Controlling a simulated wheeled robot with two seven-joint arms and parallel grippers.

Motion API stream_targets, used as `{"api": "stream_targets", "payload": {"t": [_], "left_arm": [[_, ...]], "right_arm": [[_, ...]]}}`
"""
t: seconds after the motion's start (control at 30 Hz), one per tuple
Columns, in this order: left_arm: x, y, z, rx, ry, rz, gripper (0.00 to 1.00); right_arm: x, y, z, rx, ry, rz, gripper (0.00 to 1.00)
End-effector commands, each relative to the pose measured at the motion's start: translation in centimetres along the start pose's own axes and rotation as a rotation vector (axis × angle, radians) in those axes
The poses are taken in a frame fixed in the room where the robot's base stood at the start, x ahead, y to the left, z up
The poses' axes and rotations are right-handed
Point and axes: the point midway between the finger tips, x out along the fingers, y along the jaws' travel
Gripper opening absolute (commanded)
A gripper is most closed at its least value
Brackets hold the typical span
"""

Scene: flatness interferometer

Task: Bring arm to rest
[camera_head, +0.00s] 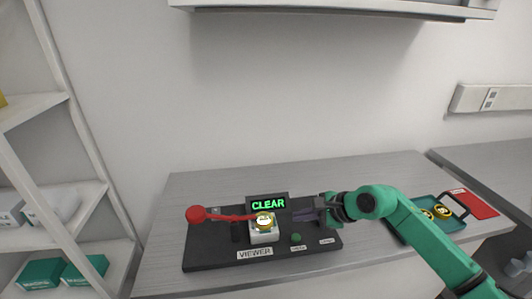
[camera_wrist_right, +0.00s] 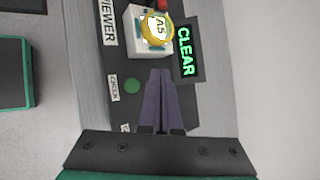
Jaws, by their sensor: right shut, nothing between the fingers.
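My right gripper (camera_head: 303,214) is shut and empty, with its dark fingers over the right part of the viewer's black base (camera_head: 208,252). In the right wrist view its closed fingers (camera_wrist_right: 160,78) point towards the white block and the lit CLEAR display, and nothing is between them. My green right arm reaches in from the lower right. A gold-rimmed disc marked A5 (camera_wrist_right: 156,27) lies on the white block (camera_head: 264,237) of the viewer. The green display (camera_head: 268,204) reads CLEAR. A red lever with a ball knob (camera_head: 196,215) sticks out to the left. My left gripper is not in view.
A green button (camera_head: 296,237) sits on the base near the fingers. A teal-rimmed tray (camera_head: 405,231) with gold-rimmed discs stands to the right, partly behind my arm, beside a red panel (camera_head: 474,203). Shelves (camera_head: 80,203) stand at the left. A cabinet (camera_head: 340,8) hangs above.

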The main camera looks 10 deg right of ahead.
Motion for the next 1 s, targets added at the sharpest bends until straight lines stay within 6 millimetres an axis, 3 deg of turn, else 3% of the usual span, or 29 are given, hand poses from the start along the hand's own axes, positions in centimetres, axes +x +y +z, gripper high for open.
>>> {"api": "stream_targets", "payload": {"t": [0.07,0.17,0.2,0.27,0.33,0.37,0.4,0.47,0.53,0.57,0.63,0.73,0.87,1.0], "left_arm": [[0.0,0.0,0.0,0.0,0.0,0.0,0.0],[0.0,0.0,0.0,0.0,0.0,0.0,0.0],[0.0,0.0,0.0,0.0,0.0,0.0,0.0],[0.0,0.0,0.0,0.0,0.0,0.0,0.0],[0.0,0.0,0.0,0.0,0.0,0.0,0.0],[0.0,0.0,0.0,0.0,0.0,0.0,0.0],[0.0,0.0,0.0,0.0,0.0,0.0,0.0],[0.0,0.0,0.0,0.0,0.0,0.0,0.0],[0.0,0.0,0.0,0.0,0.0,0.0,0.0],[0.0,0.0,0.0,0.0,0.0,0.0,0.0],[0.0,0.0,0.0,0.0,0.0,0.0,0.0],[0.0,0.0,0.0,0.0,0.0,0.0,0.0],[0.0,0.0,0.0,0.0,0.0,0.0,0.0],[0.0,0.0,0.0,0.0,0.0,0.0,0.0]], "right_arm": [[0.4,0.1,2.7,0.07,-0.104,-0.035,0.0],[-0.5,-0.8,9.6,0.345,-0.411,-0.142,0.0],[-2.1,-1.9,12.3,0.545,-0.584,-0.196,0.0],[-5.2,-4.3,14.0,0.896,-0.827,-0.271,0.0],[-8.6,-6.7,12.0,1.351,-1.062,-0.348,0.0],[-9.7,-7.3,10.0,1.556,-1.144,-0.383,0.0],[-10.5,-7.4,6.7,1.841,-1.235,-0.43,0.0],[-10.7,-5.9,1.0,2.258,-1.32,-0.513,0.0],[-9.9,-2.5,-4.3,2.666,-1.345,-0.616,0.0],[-9.4,-0.7,-6.1,-2.735,1.297,0.645,0.0],[-8.3,3.5,-9.1,-2.549,1.053,0.634,0.0],[-7.2,9.1,-11.3,-2.334,0.795,0.634,0.0],[-6.4,15.4,-12.3,-2.111,0.544,0.647,0.0],[-6.2,21.5,-12.0,-1.906,0.324,0.669,0.0]]}}
